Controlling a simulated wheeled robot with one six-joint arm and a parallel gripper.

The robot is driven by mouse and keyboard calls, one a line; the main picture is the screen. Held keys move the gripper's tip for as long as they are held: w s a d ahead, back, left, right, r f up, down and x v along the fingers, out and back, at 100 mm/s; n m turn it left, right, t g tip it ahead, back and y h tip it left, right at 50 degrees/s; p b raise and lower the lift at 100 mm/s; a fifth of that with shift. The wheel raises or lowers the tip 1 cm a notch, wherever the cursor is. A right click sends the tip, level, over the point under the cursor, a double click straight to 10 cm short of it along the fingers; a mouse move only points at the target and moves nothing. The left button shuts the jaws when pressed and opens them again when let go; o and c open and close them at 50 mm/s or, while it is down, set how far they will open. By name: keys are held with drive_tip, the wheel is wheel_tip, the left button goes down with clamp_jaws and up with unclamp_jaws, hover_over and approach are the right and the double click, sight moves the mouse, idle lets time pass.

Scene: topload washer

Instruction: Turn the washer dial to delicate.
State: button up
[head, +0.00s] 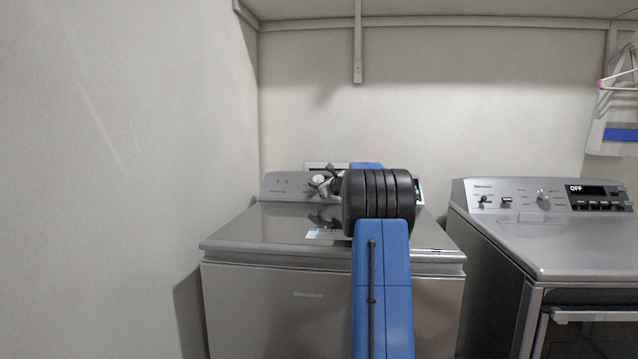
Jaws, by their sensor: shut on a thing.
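The topload washer (270,237) is grey, with its lid shut and a control panel (288,187) along its back edge. The round light dial (319,181) is on that panel, left of my arm. My gripper (321,185) reaches left from my arm at the panel, and its dark fingers are shut on the dial. The fingers cover part of the dial, so its pointer and setting cannot be read. My blue and black arm hides the middle and right of the panel; a green-lit bit of display (418,190) shows beside it.
A second grey machine (560,240) with knobs and a display reading OFF stands at the right, with a gap between the two. A wall (110,180) runs close on the left. A shelf (440,20) with a bracket is overhead. Hangers (620,85) hang at the upper right.

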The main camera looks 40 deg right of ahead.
drive_tip(key=n+g+y, duration=0.1)
drive_tip(key=n+y, duration=0.3)
drive_tip(key=shift+d+n, duration=0.15)
drive_tip(key=shift+n, duration=0.15)
drive_tip(key=shift+n+g+y, duration=1.2)
drive_tip(key=shift+n+y, duration=0.3)
drive_tip(key=shift+n, duration=0.4)
drive_tip(key=o, duration=1)
drive_tip(key=v, duration=1.7)
drive_tip(key=shift+s+d, duration=0.1)
drive_tip(key=shift+s, duration=0.05)
